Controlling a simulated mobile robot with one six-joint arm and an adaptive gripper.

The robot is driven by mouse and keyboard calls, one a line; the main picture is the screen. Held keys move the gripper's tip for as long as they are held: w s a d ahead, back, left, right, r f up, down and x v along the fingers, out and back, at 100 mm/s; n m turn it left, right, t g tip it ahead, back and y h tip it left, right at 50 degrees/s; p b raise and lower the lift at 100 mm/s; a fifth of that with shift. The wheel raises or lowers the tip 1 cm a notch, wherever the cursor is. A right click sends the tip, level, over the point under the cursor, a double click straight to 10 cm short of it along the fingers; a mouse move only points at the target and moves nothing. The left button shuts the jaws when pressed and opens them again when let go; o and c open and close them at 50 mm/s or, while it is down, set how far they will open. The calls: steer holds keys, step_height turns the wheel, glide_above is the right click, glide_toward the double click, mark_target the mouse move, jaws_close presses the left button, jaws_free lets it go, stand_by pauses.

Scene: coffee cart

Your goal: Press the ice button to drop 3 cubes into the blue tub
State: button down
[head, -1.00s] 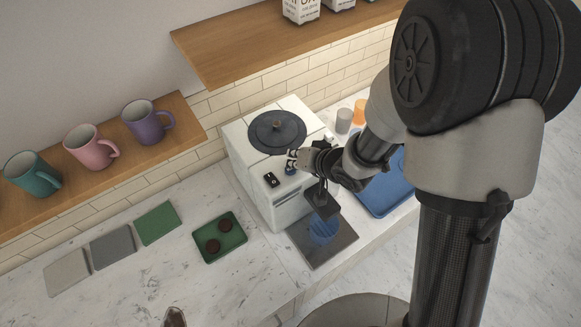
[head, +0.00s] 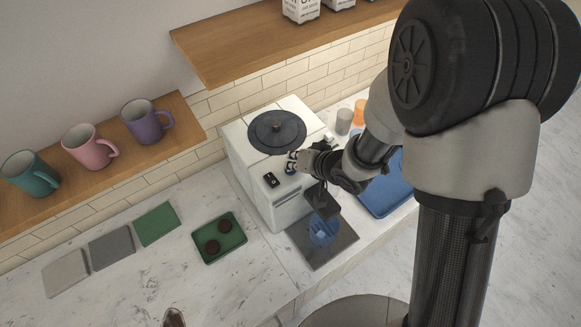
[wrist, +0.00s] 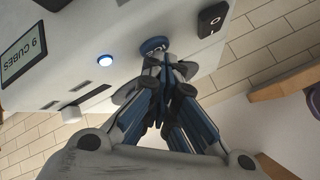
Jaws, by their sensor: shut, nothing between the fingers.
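The white ice machine (head: 290,204) stands on the counter against the tiled wall. In the wrist view, its blue ice button (wrist: 153,45) is just beyond my fingertips. A lit white-blue light (wrist: 105,60) sits beside it, and the display (wrist: 24,54) appears to read "9 CUBES". My gripper (wrist: 167,66) is shut and empty, its tips at or very near the button; I cannot tell whether they touch. It also shows in the head view (head: 293,161). The blue tub (head: 322,238) stands on the dark tray below the machine's front; its contents are too small to make out surely.
A rocker switch (wrist: 212,18) is close to the button. A blue tray (head: 378,196) and grey and orange cups (head: 360,108) are right of the machine. A green tray (head: 222,251) with two dark discs is left. Mugs (head: 90,147) stand on a shelf.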

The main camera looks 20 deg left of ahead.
steer(key=shift+r+p, duration=0.9)
steer(key=shift+p, duration=0.1)
steer(key=shift+r, duration=0.1)
step_height(320, 180, up, 5)
steer(key=p, duration=0.5)
stand_by(1.5)
